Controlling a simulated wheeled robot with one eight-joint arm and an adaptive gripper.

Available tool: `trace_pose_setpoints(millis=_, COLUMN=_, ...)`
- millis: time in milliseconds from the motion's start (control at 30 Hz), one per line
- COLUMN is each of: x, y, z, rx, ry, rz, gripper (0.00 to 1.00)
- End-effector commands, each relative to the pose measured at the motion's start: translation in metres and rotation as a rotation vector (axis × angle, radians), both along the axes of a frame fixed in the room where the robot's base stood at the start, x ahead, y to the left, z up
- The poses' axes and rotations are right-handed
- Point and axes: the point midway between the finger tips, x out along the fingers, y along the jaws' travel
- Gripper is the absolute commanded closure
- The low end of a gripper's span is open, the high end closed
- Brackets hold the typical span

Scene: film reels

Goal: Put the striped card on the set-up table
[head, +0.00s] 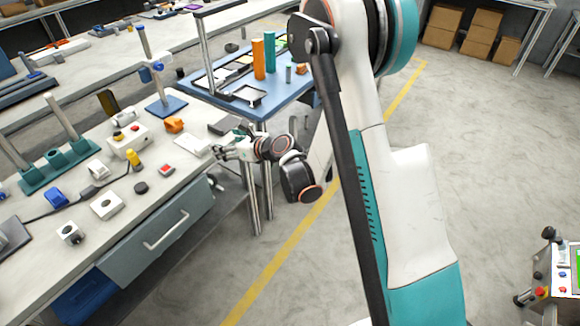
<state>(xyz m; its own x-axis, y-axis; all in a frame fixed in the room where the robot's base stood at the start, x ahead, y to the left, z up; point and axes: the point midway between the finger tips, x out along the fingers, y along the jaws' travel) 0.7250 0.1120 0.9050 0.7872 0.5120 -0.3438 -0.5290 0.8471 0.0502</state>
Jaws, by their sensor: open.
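My gripper (222,152) is open at the far right end of the long grey workbench (120,205). Its fingers point left, beside a flat white piece (192,146) and near a dark flat box (225,123). I cannot make out stripes on any card, and the gripper hides part of that bench corner. A blue-topped table (282,103) stands just behind the bench end. It bears an orange cylinder (258,58), a green cylinder (269,51) and dark frames. I cannot tell for sure whether it is the set-up table.
My arm covers the middle of the view. Open floor (300,260) with a yellow line lies right of the bench.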

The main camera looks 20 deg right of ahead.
Motion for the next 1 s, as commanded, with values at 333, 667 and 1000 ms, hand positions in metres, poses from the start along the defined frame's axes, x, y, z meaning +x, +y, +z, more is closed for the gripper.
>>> trace_pose_setpoints(millis=333, x=0.003, y=-0.046, z=0.185, rx=0.650, ry=-0.028, rz=-0.367, gripper=0.29)
trace_pose_setpoints(millis=667, x=-0.052, y=-0.131, z=0.278, rx=1.364, ry=0.062, rz=-0.775, gripper=0.29)
trace_pose_setpoints(millis=1000, x=-0.163, y=-0.180, z=0.259, rx=2.044, ry=0.284, rz=-1.241, gripper=0.29)
